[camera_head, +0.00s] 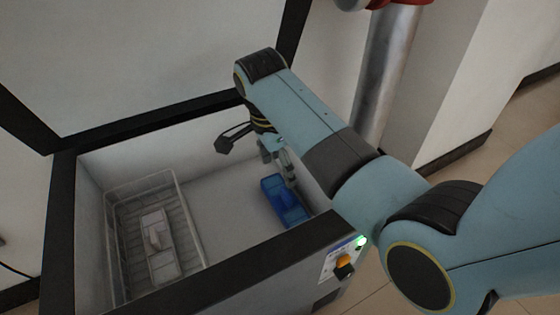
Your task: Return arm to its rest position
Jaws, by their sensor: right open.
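My right arm (300,115) comes in from the right and reaches over an open chest freezer. Its gripper (257,158) points down inside the freezer opening, with its fingers spread apart and nothing visible between them. A blue container (287,203) lies on the freezer floor below and to the right of the gripper. One finger overlaps its top edge in the picture, and I cannot tell whether they touch. My left gripper is not in view.
The freezer's dark rim (235,266) surrounds the arm's end, and its raised lid (150,60) stands behind. A white wire basket (189,222) with a pale package (158,232) sits at the left inside. A metal pipe (384,85) and a wall corner stand behind my arm.

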